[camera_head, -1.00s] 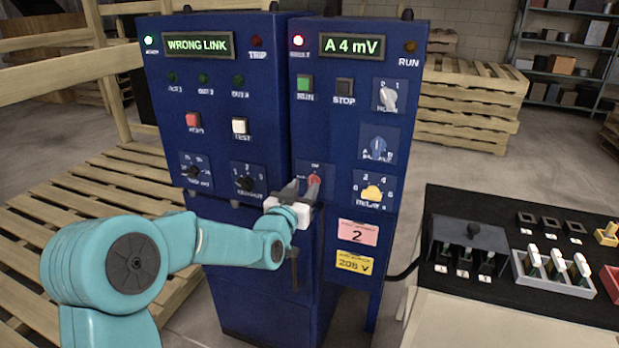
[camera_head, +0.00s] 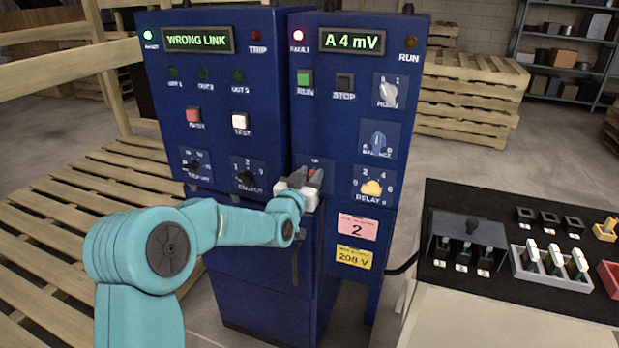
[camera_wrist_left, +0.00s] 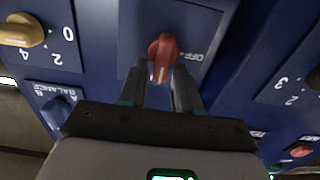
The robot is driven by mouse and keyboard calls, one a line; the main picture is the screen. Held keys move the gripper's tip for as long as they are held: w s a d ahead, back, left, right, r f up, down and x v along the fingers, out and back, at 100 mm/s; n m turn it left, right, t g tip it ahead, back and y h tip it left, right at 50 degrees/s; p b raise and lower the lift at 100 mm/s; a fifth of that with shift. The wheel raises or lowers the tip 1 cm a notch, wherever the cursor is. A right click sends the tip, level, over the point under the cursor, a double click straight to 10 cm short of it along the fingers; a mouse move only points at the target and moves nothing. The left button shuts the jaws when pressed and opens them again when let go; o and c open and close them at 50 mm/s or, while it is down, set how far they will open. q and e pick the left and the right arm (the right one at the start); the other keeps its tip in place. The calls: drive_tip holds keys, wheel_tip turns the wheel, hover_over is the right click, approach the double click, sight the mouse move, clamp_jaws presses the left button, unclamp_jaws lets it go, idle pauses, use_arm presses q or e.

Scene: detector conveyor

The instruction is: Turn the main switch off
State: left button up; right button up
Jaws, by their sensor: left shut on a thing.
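The main switch is a red rotary knob on a blue plate, low on the right-hand blue cabinet (camera_head: 353,120). My right gripper is not in view.
A yellow relay knob (camera_head: 371,188) and a blue balance knob (camera_head: 378,141) are to the right of the switch. A black bench (camera_head: 500,290) with switches stands at the right. Wooden pallets (camera_head: 90,215) lie at the left. The displays read WRONG LINK and A 4 mV.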

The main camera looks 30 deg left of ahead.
use_arm(q)
drive_tip(key=n+b, duration=0.4)
drive_tip(key=b, duration=0.2)
drive_tip(key=a+f+n+b, duration=0.1)
drive_tip(key=n+b, duration=0.3)
drive_tip(key=b, duration=0.1)
drive_tip(key=n+b, duration=0.3)
drive_tip(key=b, duration=0.3)
drive_tip(key=shift+s+a+f+n+b, duration=0.2)
drive_tip(key=shift+f+n+b, duration=0.1)
drive_tip(key=shift+f+n, duration=0.1)
drive_tip(key=shift+a+f+n+b, duration=0.15)
drive_tip(key=shift+n+b, duration=1.75)
drive_tip(key=shift+n, duration=1)
drive_tip(key=o, duration=0.7)
drive_tip(key=shift+o, duration=0.2)
drive_tip(key=b+v, duration=0.1)
drive_tip(key=v, duration=1.5)
